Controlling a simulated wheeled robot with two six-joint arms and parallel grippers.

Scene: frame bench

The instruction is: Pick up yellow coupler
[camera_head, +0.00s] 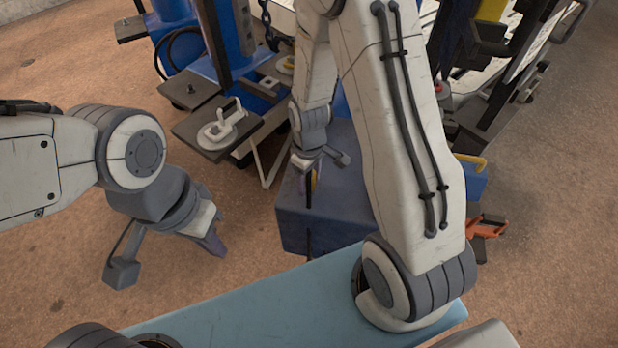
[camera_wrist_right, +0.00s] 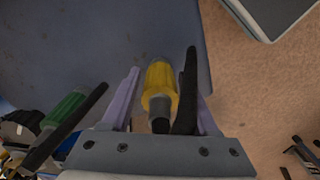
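The yellow coupler (camera_wrist_right: 159,78) with a dark grey end stands out between the fingers of my right gripper (camera_wrist_right: 160,85) in the right wrist view. Its fingers are spread, with a visible gap on the coupler's left; a dark upright piece lies close on its right. In the head view my right gripper (camera_head: 322,163) is over the blue-grey box (camera_head: 330,215), and a small yellow patch, likely the coupler (camera_head: 314,181), shows below it, mostly hidden. My left gripper (camera_head: 168,262) is open and empty over the brown floor.
A green-handled piece (camera_wrist_right: 64,109) and a black bar lie at the left in the right wrist view. Blue frame parts and dark plates (camera_head: 190,90) stand behind the box. An orange clamp-like thing (camera_head: 486,226) is at the right. The floor at lower left is clear.

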